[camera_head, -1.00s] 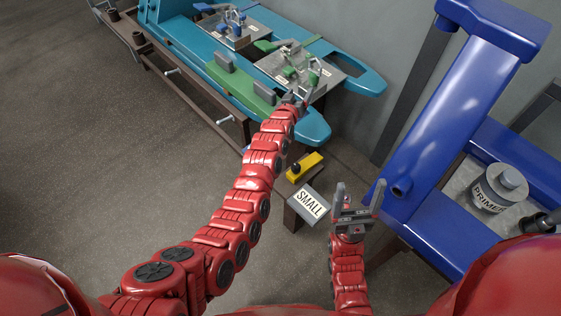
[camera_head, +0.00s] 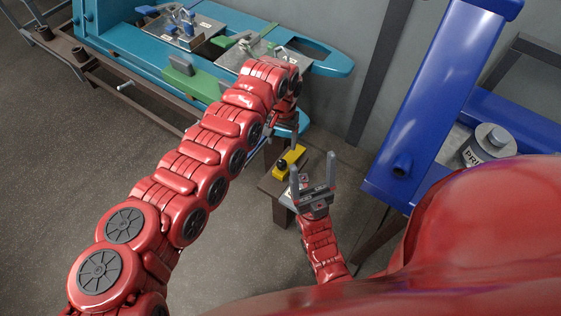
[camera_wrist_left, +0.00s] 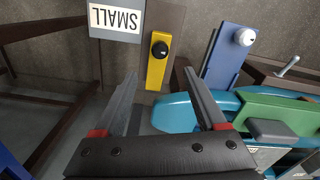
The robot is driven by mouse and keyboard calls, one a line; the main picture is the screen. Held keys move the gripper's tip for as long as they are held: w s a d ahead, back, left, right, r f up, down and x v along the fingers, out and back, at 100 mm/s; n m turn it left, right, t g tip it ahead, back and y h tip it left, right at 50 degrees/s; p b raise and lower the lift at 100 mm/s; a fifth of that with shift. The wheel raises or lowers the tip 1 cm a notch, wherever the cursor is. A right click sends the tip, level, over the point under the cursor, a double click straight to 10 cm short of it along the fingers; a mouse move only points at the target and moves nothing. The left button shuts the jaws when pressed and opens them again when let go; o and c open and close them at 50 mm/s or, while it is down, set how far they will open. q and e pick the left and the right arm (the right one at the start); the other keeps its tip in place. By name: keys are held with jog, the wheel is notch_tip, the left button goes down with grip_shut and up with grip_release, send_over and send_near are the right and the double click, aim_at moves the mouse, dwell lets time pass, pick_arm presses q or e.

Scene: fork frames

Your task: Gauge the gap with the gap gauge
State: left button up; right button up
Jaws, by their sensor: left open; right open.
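A yellow block with a black knob (camera_head: 289,160), which may be the gap gauge, lies on a small dark stand (camera_head: 268,185). In the left wrist view the yellow block (camera_wrist_left: 158,62) shows beyond and between the fingertips of my open, empty left gripper (camera_wrist_left: 160,74). A blue block with a white knob (camera_wrist_left: 229,58) is to its right there. In the head view my left gripper is mostly hidden by its own arm. My right gripper (camera_head: 313,172) is open and empty, just in front of the stand. I cannot make out the gap for sure.
A teal bench (camera_head: 325,62) bears metal plates with clamps and a green bar (camera_head: 190,82). A blue frame (camera_head: 425,105) and a can (camera_head: 487,146) are at the right. A "SMALL" sign (camera_wrist_left: 115,20) is beside the yellow block. Bare floor lies at the left.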

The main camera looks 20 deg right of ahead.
pick_arm(q)
jog(key=b, duration=0.1)
send_over(282, 161)
jog(key=f, duration=0.7)
jog(key=shift+s, duration=0.2)
notch_tip(282, 161, down, 6)
jog(key=b, duration=0.3)
jog(key=shift+w, duration=0.15)
grip_shut()
dwell(0.5)
